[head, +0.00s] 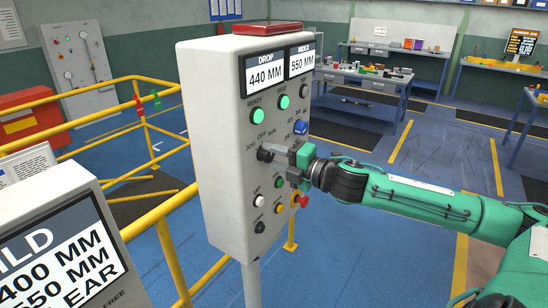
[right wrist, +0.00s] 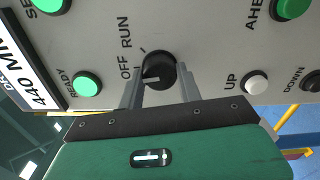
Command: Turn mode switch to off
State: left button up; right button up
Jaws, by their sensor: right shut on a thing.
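The mode switch is a round black knob (head: 264,155) on the front of the grey control box, under the labels JOG, OFF and RUN. The JOG label is hidden there. My right gripper (head: 275,153) is shut on the knob, with one finger on each side of it (right wrist: 161,82). My left gripper is not in view.
The grey control box (head: 212,140) also carries green READY and SEAT lights, a blue switch (head: 301,127), a red stop button (head: 301,201) and UP and DOWN buttons close below the knob. Yellow rails (head: 165,212) and a sign board (head: 60,240) stand left. Workbenches stand behind.

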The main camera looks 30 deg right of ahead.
jog(key=shift+m, duration=0.7)
jog(key=o, duration=1)
jog(key=shift+s+d+f, duration=0.1)
